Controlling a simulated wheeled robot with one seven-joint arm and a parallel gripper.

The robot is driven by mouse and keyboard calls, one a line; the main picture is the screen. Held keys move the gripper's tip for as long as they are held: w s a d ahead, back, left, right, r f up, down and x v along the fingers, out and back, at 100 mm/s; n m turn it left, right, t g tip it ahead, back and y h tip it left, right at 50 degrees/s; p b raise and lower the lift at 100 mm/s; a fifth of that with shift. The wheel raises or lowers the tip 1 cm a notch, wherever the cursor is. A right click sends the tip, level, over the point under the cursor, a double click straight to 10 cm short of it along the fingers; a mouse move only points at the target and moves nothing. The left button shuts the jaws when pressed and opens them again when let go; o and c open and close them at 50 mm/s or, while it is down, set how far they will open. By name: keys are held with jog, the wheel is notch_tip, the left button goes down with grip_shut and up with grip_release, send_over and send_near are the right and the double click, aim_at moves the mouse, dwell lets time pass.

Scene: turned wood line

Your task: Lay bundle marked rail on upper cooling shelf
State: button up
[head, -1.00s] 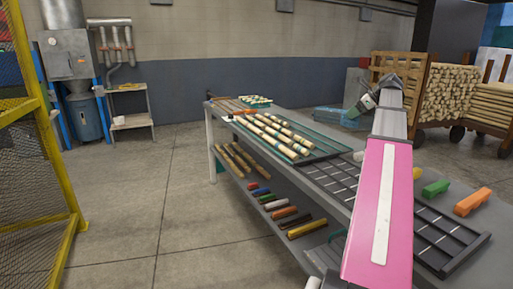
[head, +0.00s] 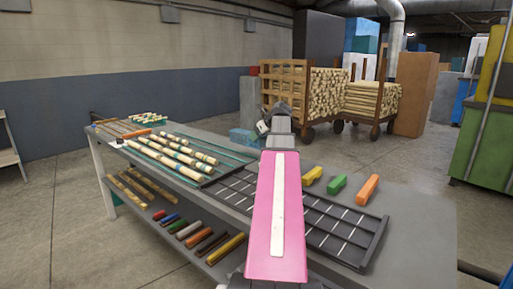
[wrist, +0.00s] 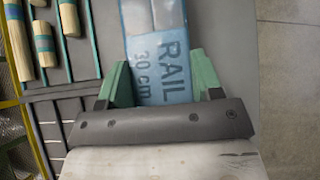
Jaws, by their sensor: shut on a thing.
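In the wrist view my gripper (wrist: 162,82) has its green fingers shut on the sides of a pale blue bundle (wrist: 172,55) marked "RAIL 30 cm". The bundle points away from the gripper, and its far end is cut off by the frame. In the head view my gripper (head: 261,129) is beyond my pink arm link, over the far side of the workbench, and the blue bundle (head: 241,139) shows just left of it. I cannot tell any upper cooling shelf for sure in these views.
The grey workbench (head: 425,225) carries banded wooden rods (head: 165,160), a black slotted tray (head: 345,240) and yellow, green and orange blocks (head: 367,189). Its lower shelf holds coloured bars. Wooden carts (head: 320,95) with stacked wood stand behind. Floor is open at left.

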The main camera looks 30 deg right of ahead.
jog(key=shift+w+d+f, duration=0.45)
jog(key=shift+d+f, duration=0.15)
jog(key=shift+f, duration=0.55)
jog(key=shift+w+d+f, duration=0.5)
jog(key=shift+d+f, duration=0.15)
jog(key=shift+f, duration=0.45)
jog(key=shift+w+d+f, duration=0.45)
jog(key=shift+d+f, duration=0.15)
jog(key=shift+f, duration=0.55)
jog(key=shift+f, duration=0.1)
jog(key=o, duration=1.2)
jog(key=shift+o, duration=0.2)
